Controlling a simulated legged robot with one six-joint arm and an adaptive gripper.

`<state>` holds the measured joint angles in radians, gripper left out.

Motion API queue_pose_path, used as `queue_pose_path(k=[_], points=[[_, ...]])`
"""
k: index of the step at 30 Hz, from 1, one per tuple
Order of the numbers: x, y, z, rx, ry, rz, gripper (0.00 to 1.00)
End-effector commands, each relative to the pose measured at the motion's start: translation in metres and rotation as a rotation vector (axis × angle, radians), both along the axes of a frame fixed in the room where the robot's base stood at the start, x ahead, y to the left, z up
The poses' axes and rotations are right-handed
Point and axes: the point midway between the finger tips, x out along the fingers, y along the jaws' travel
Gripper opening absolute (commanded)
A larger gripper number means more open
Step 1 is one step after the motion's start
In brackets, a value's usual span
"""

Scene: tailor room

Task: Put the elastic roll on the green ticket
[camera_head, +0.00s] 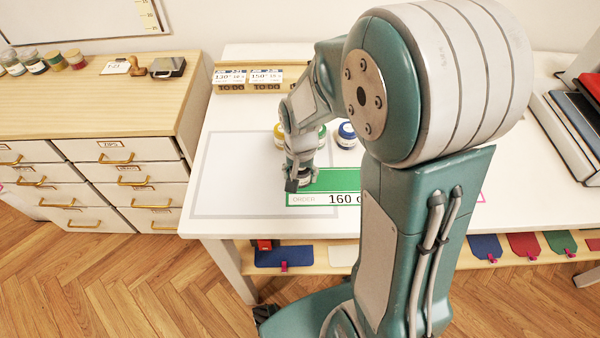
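The green ticket (330,181) lies flat on the white table, with a white strip reading "ORDER" and "160" along its front edge. My arm covers its right part. My gripper (302,180) points down at the ticket's left end. A small roll (300,170), pale with a dark part, shows between its fingers, and they appear shut on it. The fingers hide much of this roll, and I cannot tell whether it touches the ticket. Behind the gripper stand a blue roll (347,135), a green roll (322,132) and a yellow roll (279,132).
A wooden holder with two cards (250,78) stands at the table's back left. A grey outlined area (235,170) on the left is clear. A wooden drawer cabinet (100,130) adjoins the left. Dark trays (570,130) stand at the right. Coloured tags hang below the table.

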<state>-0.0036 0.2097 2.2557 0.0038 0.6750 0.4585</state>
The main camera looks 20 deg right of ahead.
Motion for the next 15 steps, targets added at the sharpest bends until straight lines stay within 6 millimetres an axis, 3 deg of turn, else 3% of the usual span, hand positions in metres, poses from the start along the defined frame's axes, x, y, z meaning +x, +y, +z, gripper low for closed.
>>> queue_pose_path(k=[15], points=[[0.0000,0.0002,0.0018,0.000,-0.001,0.000,1.00]])
